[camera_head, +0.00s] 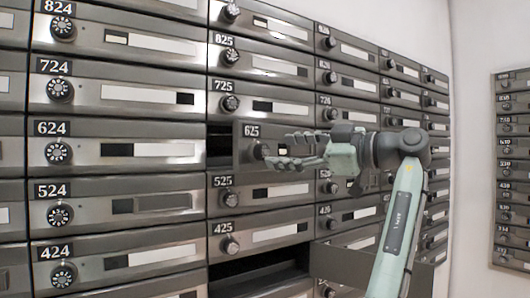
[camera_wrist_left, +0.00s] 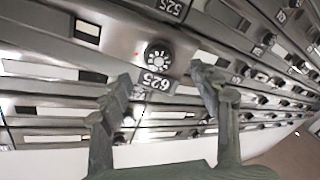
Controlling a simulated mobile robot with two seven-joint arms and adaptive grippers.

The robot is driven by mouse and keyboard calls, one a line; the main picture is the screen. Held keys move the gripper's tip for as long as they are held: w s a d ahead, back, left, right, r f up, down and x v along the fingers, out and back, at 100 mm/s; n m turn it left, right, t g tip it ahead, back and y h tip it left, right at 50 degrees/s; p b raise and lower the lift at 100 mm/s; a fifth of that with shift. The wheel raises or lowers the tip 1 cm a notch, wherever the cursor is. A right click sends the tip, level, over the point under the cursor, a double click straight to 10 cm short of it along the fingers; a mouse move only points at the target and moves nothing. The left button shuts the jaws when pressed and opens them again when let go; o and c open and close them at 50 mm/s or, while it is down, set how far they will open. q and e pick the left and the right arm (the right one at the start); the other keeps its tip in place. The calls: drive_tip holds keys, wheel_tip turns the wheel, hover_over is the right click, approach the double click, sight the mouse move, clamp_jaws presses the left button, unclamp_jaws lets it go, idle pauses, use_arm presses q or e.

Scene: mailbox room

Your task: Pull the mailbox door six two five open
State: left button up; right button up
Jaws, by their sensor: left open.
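The mailbox door 625 (camera_head: 243,157) is a grey metal panel with a round dial knob (camera_head: 260,151) and a number plate. It stands ajar, with a dark gap along its left side. My left gripper (camera_head: 283,151) is open in front of it, its fingertips close to the knob and partly covering the door's right part. In the left wrist view the open fingers (camera_wrist_left: 161,73) lie either side of the 625 plate (camera_wrist_left: 157,83) and the knob (camera_wrist_left: 158,56). I cannot tell whether they touch the knob. My right gripper is not in view.
Rows of closed mailboxes surround it, including 725 (camera_head: 265,105) above and 525 (camera_head: 265,193) below. A lower compartment (camera_head: 258,281) is open and dark, with a panel (camera_head: 340,264) swung out at its right. Another mailbox bank (camera_head: 512,170) hangs on the right wall.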

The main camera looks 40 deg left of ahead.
sight(265, 151)
use_arm(q)
drive_tip(key=a, duration=0.4)
drive_tip(key=shift+w+a+p, duration=0.1)
drive_tip(key=shift+a+p, duration=0.1)
drive_tip(key=shift+p, duration=0.1)
drive_tip(key=shift+a, duration=0.75)
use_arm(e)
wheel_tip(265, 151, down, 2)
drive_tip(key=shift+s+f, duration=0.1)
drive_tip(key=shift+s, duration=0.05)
use_arm(q)
drive_tip(key=c, duration=0.4)
clamp_jaws()
